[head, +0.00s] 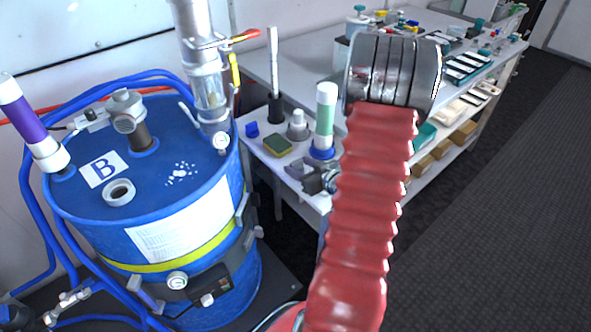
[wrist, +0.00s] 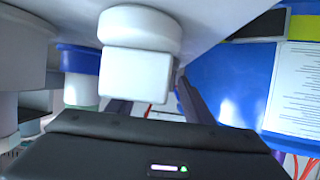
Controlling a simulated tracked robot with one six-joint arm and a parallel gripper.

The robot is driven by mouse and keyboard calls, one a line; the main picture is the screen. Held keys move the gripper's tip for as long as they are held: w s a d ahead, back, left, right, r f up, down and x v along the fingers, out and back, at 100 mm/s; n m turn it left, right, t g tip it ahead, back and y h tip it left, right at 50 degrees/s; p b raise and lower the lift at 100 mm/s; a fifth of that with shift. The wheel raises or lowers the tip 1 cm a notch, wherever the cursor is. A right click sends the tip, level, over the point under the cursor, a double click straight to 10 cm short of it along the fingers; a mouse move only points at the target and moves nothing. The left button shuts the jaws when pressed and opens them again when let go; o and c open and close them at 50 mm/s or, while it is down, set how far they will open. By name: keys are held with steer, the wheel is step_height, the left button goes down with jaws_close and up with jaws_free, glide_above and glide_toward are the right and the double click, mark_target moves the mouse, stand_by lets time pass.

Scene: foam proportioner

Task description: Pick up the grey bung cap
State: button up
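The grey bung cap (head: 297,126) stands upright on the white bench, a round base with a narrower block on top. In the wrist view the cap (wrist: 137,70) is large and appears upside down, with its block towards my gripper.
A white-and-green cylinder on a blue base (head: 325,120) stands close right of the cap. A green-yellow sponge (head: 278,146), blue block (head: 252,130) and dark-based rod (head: 274,80) are nearby. The blue drum (head: 190,175) stands left, with a grey ring (head: 118,191) on its lid.

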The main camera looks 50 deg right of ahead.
steer(key=c, duration=0.8)
steer(key=shift+r, duration=0.2)
steer(key=shift+r, duration=4.8)
